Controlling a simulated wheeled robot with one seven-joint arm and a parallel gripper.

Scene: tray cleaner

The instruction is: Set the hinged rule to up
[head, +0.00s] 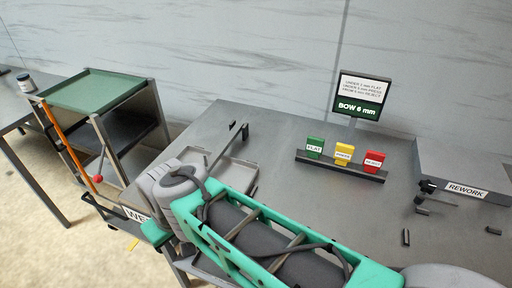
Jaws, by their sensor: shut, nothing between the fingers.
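A thin dark bar, which looks like the hinged rule (228,148), slants over the grey tray (235,172) on the steel table. Its upper end is by a short dark post at the tray's far side. Its lower end runs down toward the tray's near left. I cannot tell its exact angle, and the hinge is too small to make out. My green and grey arm crosses the foreground, with its rounded grey joints just left of and in front of the tray. They hide part of the tray. My gripper's fingers do not show.
A sign (359,108) reading BOW 6 mm stands behind a rack (330,167) with green, yellow and red tags. A REWORK fixture (465,172) is at right. At left is a green-topped rack (92,101) with an orange bar and red knob. The table's middle is clear.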

